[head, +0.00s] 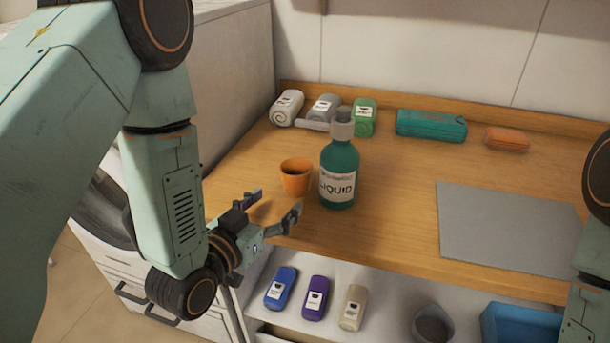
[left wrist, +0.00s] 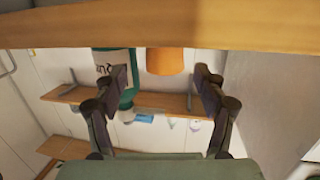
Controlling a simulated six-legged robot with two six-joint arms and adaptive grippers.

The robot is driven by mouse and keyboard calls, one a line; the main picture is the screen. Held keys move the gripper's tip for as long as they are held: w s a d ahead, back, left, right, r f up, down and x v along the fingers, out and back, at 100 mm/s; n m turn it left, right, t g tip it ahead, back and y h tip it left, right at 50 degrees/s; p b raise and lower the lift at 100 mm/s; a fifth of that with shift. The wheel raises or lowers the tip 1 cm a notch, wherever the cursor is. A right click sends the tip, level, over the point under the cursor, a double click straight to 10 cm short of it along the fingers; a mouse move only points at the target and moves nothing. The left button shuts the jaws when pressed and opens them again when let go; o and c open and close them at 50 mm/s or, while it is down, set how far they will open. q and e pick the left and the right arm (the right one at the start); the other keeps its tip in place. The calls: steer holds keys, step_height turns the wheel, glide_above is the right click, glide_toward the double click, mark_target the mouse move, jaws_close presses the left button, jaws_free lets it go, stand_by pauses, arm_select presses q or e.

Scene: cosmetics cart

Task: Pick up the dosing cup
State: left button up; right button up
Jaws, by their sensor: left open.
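The orange dosing cup (head: 296,181) stands upright on the wooden worktop, just left of a green bottle (head: 338,165) labelled "LIQUID". My left gripper (head: 274,203) is open and empty at the near side of the cup, with its fingers pointing toward it. In the left wrist view, which looks upside down, the cup (left wrist: 165,61) shows between and beyond the two open fingers (left wrist: 165,82). The bottle (left wrist: 108,62) is partly hidden behind the finger on the left there. Part of my right arm shows at the right edge of the head view, but its gripper is out of view.
A grey mat (head: 505,228) covers the right.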

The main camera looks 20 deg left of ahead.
mark_target(290, 187)
arm_select(q)
steer(key=shift+w+a+f, duration=0.35)
steer(key=shift+w+a, duration=0.3)
steer(key=shift+w, duration=0.05)
steer(key=shift+w+d+r, duration=0.15)
steer(key=shift+w+d, duration=0.75)
steer(key=shift+d, duration=0.25)
steer(key=w, duration=0.3)
steer(key=w+f, duration=0.1)
steer(key=shift+w+a, duration=0.2)
steer(key=shift+a, duration=0.1)
steer(key=shift+w+d, duration=0.15)
steer(key=shift+d, duration=0.05)
steer(key=shift+s+d+r, duration=0.15)
steer(key=shift+s+d, duration=0.05)
steer(key=shift+d, duration=0.2)
steer(key=shift+w+a, duration=0.1)
steer(key=shift+a, duration=0.35)
steer(key=c, duration=0.4)
steer(key=shift+c, duration=0.8)
steer(key=shift+d, duration=0.3)
steer(key=c, duration=0.3)
steer(key=shift+c, duration=1)
steer(key=shift+a, duration=0.25)
arm_select(e)
steer(key=shift+w+a+f, duration=0.1)
steer(key=shift+w+a, duration=0.15)
steer(key=shift+a, duration=0.1)
